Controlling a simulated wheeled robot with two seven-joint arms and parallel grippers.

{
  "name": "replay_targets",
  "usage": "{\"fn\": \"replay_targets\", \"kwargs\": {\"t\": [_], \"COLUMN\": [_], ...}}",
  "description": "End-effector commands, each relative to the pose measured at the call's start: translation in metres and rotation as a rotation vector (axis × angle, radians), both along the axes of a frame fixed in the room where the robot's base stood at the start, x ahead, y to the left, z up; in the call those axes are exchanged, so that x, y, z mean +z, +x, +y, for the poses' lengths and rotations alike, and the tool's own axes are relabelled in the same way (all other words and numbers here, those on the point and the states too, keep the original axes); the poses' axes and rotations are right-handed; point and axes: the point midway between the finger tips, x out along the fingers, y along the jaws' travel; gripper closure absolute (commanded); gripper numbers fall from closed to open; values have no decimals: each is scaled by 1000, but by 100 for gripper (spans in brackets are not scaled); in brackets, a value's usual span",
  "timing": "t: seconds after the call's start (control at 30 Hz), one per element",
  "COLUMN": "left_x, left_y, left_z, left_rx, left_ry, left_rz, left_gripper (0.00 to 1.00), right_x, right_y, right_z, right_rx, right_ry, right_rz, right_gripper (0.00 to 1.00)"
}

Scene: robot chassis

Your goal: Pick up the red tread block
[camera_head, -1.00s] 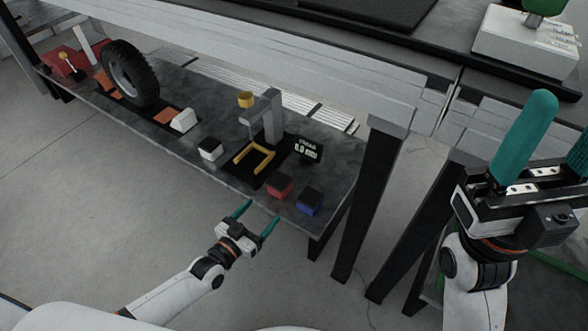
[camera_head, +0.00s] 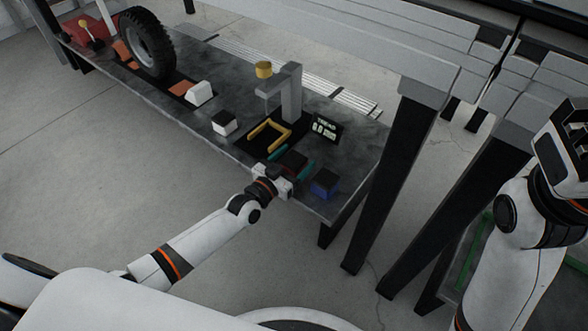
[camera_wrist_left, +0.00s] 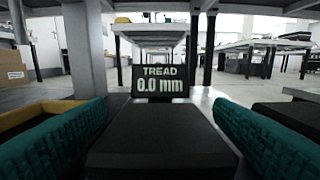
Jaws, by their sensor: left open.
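The red tread block (camera_head: 293,160) sits near the table's front edge, mostly hidden by my left gripper; its dark top shows in the head view. My left gripper (camera_head: 292,161) is open, with one teal finger on each side of the block. In the left wrist view, a black block top (camera_wrist_left: 160,148) lies between the two teal fingers (camera_wrist_left: 160,130). I cannot tell whether the fingers touch it.
A blue block (camera_head: 325,184) stands close to the right of my left gripper. A yellow bracket (camera_head: 268,136), a grey gauge stand (camera_head: 291,92) and a tread display (camera_head: 326,129) reading 0.0 mm are behind. A white block (camera_head: 225,123) and a tyre (camera_head: 147,43) stand farther left.

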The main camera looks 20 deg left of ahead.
Motion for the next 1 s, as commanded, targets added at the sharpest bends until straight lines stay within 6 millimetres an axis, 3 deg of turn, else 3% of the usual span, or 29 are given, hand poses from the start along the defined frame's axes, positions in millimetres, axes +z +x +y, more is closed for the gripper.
{"fn": "replay_targets", "kwargs": {"t": [0.13, 0.4, 0.73, 1.0], "left_x": [-2, -1, -1, 1], "left_y": [15, 17, 17, 17], "left_z": [-6, -6, -6, -6], "left_rx": [1, 0, 0, 0], "left_ry": [-2, -1, 0, -1], "left_rz": [1, 1, 2, 0], "left_gripper": [24, 24, 75, 75], "right_x": [1, 4, 4, 5], "right_y": [-7, -8, -8, -8], "right_z": [1, 1, 1, 1], "right_rx": [-1, -2, -2, -1], "right_ry": [-1, -2, -2, -2], "right_rz": [-30, -33, -34, -35], "right_gripper": [44, 44, 44, 44]}}
